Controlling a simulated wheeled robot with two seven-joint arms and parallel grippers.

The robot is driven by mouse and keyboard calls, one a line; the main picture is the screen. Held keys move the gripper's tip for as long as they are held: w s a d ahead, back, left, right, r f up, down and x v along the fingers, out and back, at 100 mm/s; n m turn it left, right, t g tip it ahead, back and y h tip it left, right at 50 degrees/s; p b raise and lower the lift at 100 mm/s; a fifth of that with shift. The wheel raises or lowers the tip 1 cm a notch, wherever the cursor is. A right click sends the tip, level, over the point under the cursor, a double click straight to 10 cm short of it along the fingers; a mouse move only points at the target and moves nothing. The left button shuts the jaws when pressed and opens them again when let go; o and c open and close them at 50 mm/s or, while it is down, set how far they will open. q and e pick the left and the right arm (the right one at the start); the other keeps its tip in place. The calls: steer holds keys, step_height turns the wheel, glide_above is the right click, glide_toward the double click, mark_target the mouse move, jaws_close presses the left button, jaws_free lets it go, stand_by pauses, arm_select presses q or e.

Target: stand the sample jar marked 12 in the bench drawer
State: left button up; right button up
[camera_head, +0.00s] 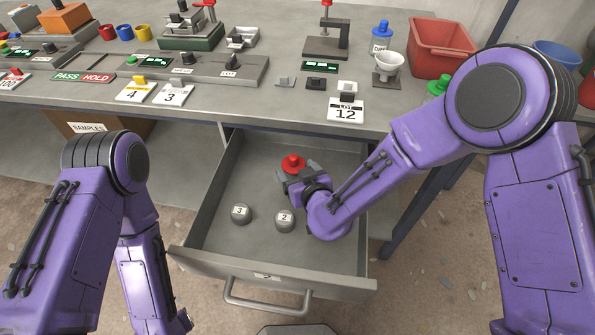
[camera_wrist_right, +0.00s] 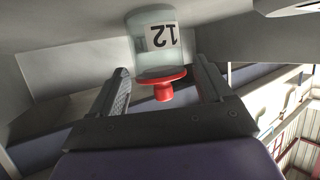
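The sample jar (camera_wrist_right: 152,50) is clear glass with a red knobbed lid and a label 12, upside down in the right wrist view. In the head view only its red lid (camera_head: 292,162) shows clearly, inside the open bench drawer (camera_head: 325,278) toward the back. The jar appears to stand upright on the drawer floor. My right gripper (camera_head: 301,172) is down in the drawer at the jar. Its fingers (camera_wrist_right: 162,82) are apart on either side of the lid, with a visible gap at the right finger. My left arm hangs at the left; its gripper is out of frame.
Two grey round pieces marked 3 (camera_head: 241,213) and 2 (camera_head: 285,220) lie in the drawer's front half. A card LOT 12 (camera_head: 346,111) is at the bench edge above. A box labelled SAMPLES (camera_head: 88,127) is under the bench. The drawer's left rear floor is clear.

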steer(key=shift+r, duration=0.15)
steer(key=shift+r+p, duration=0.5)
steer(key=shift+r, duration=0.05)
steer(key=v, duration=1.2)
steer(key=shift+p, duration=0.3)
